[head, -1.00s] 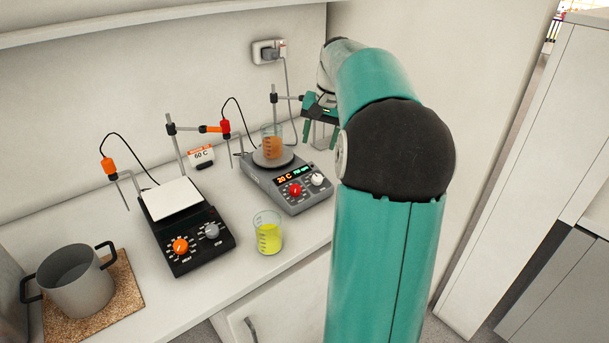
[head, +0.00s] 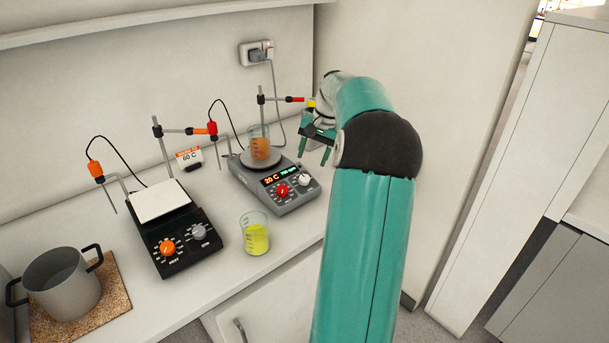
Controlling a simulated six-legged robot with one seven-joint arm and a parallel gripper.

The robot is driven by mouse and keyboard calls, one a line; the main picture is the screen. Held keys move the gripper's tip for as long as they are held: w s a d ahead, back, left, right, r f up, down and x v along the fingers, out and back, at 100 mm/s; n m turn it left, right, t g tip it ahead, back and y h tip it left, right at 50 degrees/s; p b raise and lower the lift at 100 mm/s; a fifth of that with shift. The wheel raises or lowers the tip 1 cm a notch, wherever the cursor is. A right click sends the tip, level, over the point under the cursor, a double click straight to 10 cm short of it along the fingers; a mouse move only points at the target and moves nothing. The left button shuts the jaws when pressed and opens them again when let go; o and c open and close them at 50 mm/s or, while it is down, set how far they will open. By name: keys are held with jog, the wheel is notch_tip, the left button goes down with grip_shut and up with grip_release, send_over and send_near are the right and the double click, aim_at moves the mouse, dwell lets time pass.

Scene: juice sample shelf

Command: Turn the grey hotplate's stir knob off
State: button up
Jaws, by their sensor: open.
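The grey hotplate (head: 292,203) stands on the counter by the back wall. Its front panel has a red knob (head: 282,190), a white knob (head: 304,180) on the right and a lit display (head: 278,174) reading 20 C in orange beside a green reading too small to be sure of. Which knob is for stirring cannot be read; the white one sits under the green reading. A beaker of orange liquid (head: 260,149) stands on its plate. My gripper (head: 314,154) is open and empty, fingers pointing down, above and slightly behind the white knob, apart from it.
A clamp rod (head: 262,110) rises behind the grey hotplate, its red-tipped arm near my gripper. A beaker of yellow liquid (head: 255,239) stands in front. A black hotplate (head: 184,252) and a pot (head: 64,285) are to the left. A wall socket (head: 256,53) has a cable.

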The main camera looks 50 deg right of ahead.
aim_at(305, 178)
jog(key=x, duration=0.8)
jog(key=c, duration=1)
